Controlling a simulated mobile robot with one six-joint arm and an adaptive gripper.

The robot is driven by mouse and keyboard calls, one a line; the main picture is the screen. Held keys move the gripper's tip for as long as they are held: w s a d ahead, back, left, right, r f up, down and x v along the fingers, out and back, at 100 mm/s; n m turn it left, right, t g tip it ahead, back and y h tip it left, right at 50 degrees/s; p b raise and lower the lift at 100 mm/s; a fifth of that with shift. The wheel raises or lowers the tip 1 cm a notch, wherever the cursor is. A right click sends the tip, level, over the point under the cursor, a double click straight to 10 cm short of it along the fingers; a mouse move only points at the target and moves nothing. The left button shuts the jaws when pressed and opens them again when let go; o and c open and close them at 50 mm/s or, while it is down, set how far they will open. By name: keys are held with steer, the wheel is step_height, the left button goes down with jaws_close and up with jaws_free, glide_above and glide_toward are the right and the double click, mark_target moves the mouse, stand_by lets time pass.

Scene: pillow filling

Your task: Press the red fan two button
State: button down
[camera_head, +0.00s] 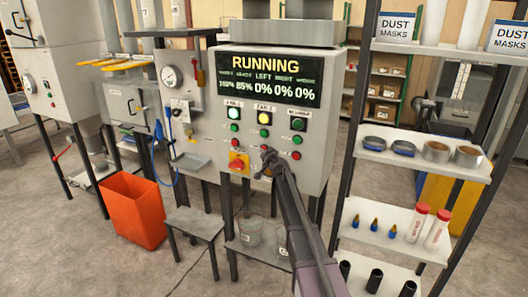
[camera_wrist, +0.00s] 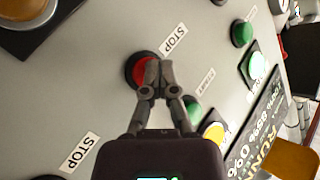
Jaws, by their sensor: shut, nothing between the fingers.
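The red fan two button (camera_wrist: 138,74) shows in the wrist view in a dark round collar, beside a STOP label (camera_wrist: 174,40). It is in line with a green button (camera_wrist: 191,106) and a yellow lamp (camera_wrist: 215,133). My gripper (camera_wrist: 158,73) is shut and empty, its fingertips overlapping the button's right side. I cannot tell whether they touch it.
Red buttons of the left column (camera_head: 233,142) and right column (camera_head: 296,155) are close by. A red-orange knob on a yellow base (camera_head: 237,162) is at lower left of the panel. A shelf rack (camera_head: 420,150) stands close on the right. The display reads RUNNING.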

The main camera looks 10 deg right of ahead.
steer(key=shift+s+a, duration=0.55)
steer(key=shift+s, duration=0.2)
steer(key=shift+s+a, duration=0.75)
steer(key=shift+s, duration=0.25)
steer(key=shift+s+a, duration=0.7)
steer(key=shift+s, duration=0.3)
